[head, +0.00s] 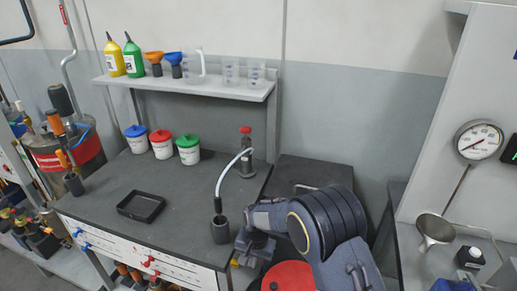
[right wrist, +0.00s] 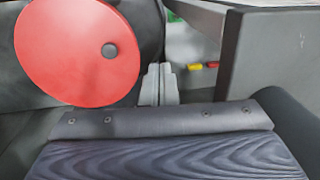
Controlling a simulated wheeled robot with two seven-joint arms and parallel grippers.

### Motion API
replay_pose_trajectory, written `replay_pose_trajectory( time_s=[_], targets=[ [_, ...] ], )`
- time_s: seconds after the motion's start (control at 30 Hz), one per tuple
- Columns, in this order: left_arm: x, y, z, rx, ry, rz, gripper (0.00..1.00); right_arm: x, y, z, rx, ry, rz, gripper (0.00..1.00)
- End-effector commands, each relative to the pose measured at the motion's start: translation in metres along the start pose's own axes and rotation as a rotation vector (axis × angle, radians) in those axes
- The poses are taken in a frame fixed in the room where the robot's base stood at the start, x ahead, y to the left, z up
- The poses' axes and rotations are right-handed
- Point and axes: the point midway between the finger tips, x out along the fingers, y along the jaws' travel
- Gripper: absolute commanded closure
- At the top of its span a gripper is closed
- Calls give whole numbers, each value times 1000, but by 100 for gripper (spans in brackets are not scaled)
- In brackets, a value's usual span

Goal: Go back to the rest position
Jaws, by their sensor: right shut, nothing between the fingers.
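My right gripper (right wrist: 158,84) shows in the right wrist view with its fingers shut and nothing between them. In the head view my right arm comes in from the bottom right. Its gripper end (head: 250,248) hangs beside the right front corner of the dark workbench (head: 190,215), close to a dark cup (head: 220,229). I cannot tell from the head view whether it touches the bench edge. My left gripper is not in view.
A black tray (head: 141,207) and tubs with blue, red and green lids (head: 188,149) stand on the bench. A shelf (head: 190,86) holds bottles and beakers. A red disc (right wrist: 78,50) is close to my right gripper. A gauge (head: 479,140) and funnel (head: 434,230) are at right.

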Motion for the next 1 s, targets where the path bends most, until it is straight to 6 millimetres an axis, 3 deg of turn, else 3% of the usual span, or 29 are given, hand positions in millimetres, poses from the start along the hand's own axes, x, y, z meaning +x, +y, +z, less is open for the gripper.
replay_pose_trajectory(
  time_s=[0.17, 0.33, 0.47, 0.6, 0.7, 0.83, 1.0],
  targets=[
    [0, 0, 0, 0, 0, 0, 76, -42, 21, -8, 22, -5, -55, 100],
    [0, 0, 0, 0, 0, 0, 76, -120, 73, -5, 36, -2, -168, 100],
    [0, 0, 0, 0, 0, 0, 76, -174, 118, 12, 26, 21, -250, 100],
    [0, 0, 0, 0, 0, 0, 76, -221, 165, 42, 1, 73, -323, 100],
    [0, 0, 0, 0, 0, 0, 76, -245, 196, 70, -25, 125, -359, 100],
    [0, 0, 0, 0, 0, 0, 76, -265, 231, 112, -64, 206, -383, 100],
    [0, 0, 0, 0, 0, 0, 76, -269, 262, 163, -112, 314, -373, 100]
  ],
)
